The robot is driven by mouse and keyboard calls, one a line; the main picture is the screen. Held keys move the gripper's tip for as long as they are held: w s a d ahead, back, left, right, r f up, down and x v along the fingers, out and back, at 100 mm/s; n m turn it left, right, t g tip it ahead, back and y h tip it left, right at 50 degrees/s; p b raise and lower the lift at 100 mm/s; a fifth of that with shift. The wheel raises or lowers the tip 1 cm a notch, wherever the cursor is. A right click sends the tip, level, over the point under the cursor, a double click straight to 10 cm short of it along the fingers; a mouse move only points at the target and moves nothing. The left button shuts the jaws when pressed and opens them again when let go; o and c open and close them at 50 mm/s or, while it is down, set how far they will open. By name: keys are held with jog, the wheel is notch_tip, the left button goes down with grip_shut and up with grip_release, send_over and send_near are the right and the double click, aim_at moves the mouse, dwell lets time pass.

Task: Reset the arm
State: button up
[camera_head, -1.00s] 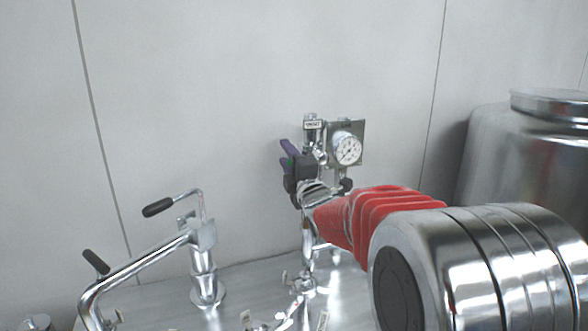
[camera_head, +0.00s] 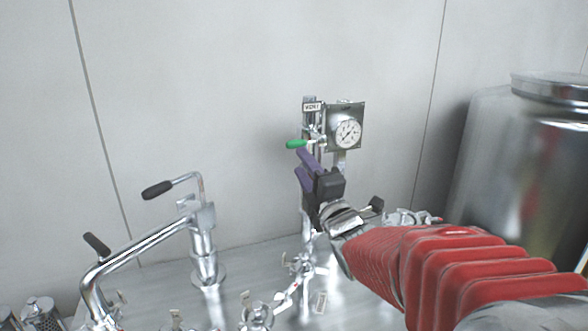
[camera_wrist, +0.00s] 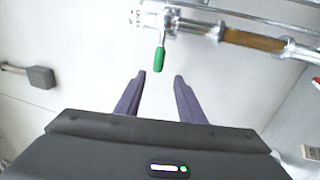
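My gripper (camera_head: 304,168) is in front of the upright pipe fitting with the gauge, near the middle of the head view. Its two purple fingers are apart in the wrist view (camera_wrist: 159,84), with nothing between them. A green valve handle (camera_wrist: 160,58) lies beyond the fingertips in the wrist view, apart from them. In the head view the green handle (camera_head: 297,144) shows just above the fingertips. My red-sleeved arm reaches in from the lower right.
A pressure gauge (camera_head: 347,133) on a square plate sits right of the green handle. A bent metal pipe with black-gripped levers (camera_head: 158,189) stands at left. A large steel tank (camera_head: 515,170) stands at right. Clamped fittings (camera_head: 257,312) stand on the metal surface below.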

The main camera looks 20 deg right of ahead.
jog(key=shift+s+f, duration=0.1)
jog(key=shift+s, duration=0.15)
jog(key=s+d+f+m+g+h, duration=0.2)
jog(key=s+f+m+g, duration=0.25)
jog(key=f+m, duration=0.35)
jog(key=s+d+f+m+g+h, duration=0.1)
jog(key=s+d+f+m+g, duration=0.15)
jog(key=f+m+g, duration=0.45)
jog(key=s+a+f+m+g+y, duration=0.1)
jog(key=s+a, duration=0.6)
jog(key=s, duration=0.3)
jog(key=s+a+f+m+g+y, duration=0.1)
jog(key=s+a+m+g+y, duration=0.1)
jog(key=s+a, duration=0.6)
jog(key=shift+s+a, duration=0.2)
jog(key=shift+s, duration=1.3)
